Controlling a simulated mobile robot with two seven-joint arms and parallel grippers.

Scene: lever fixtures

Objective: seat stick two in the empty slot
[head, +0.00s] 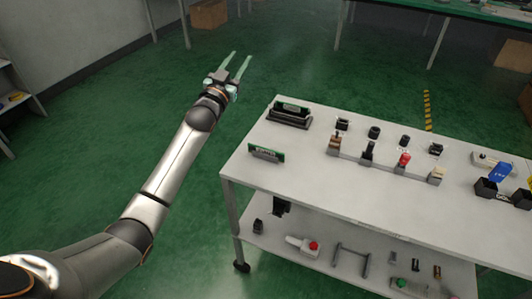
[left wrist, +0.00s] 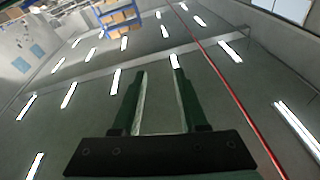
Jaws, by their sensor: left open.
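A small green board with dark chips, which looks like a memory stick (head: 266,154), stands near the left front edge of the white table. I cannot read which number it bears. Behind it, a black slotted block (head: 287,119) stands at the table's back left corner, with a green stick (head: 292,106) in its rear part; the slots are too small to make out clearly. My left gripper (head: 240,66) is raised beyond the table's left end, open and empty, apart from both. The left wrist view shows its two spread fingers (left wrist: 158,105) with nothing between them.
The white table (head: 310,180) carries a row of lever fixtures (head: 385,155), several black parts and a blue item (head: 500,172) at right. Its lower shelf (head: 330,258) holds assorted parts. The tabletop between the stick and slotted block is clear.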

